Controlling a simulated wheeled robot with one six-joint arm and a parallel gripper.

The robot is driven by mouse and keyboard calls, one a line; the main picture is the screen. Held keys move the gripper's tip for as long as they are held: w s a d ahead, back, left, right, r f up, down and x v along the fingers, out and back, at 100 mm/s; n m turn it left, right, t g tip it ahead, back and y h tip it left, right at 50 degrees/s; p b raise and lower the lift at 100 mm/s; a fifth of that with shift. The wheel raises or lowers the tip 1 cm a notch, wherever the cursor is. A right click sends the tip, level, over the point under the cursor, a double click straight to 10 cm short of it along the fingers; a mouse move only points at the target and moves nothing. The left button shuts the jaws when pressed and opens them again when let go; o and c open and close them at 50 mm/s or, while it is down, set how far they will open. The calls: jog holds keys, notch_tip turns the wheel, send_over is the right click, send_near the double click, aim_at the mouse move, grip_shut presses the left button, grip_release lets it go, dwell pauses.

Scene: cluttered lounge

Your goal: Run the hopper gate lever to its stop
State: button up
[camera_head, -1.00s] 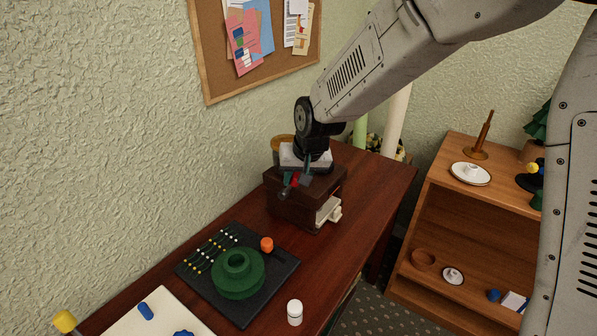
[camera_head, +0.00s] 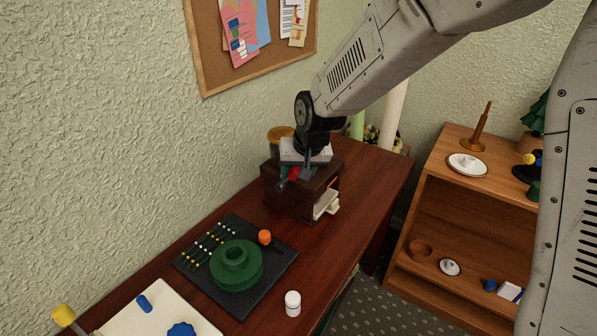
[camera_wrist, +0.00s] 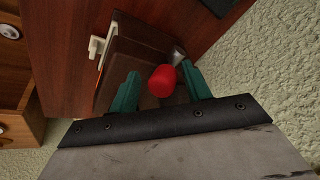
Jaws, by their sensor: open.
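The hopper is a dark brown box (camera_head: 284,197) on the wooden table, with a cream spout or drawer (camera_head: 325,204) on its right side. A red knob (camera_wrist: 162,81) shows at the box in the wrist view, next to a short grey metal piece (camera_wrist: 178,56). The knob also shows in the head view (camera_head: 294,173). My gripper (camera_wrist: 160,70) is open, with its teal fingers on either side of the red knob. Gaps show between the knob and both fingers. The lever's shaft is mostly hidden.
An amber jar (camera_head: 278,148) stands behind the box. A dark board (camera_head: 215,290) with a green ring-shaped piece (camera_head: 236,265) and an orange knob (camera_head: 265,237) lies nearer. A white bottle (camera_head: 293,303) stands at the table's front. A wooden shelf (camera_head: 433,210) is to the right.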

jog(key=v, duration=0.8)
jog(key=shift+f, duration=0.1)
jog(key=s+d+r+g+h, duration=0.1)
jog(key=s+d+r, duration=0.2)
jog(key=s+d, duration=0.8)
jog(key=s+d+r+m+g+h, duration=0.1)
jog(key=s+d+r, duration=0.3)
jog(key=s+d, duration=0.7)
jog(key=s, duration=0.8)
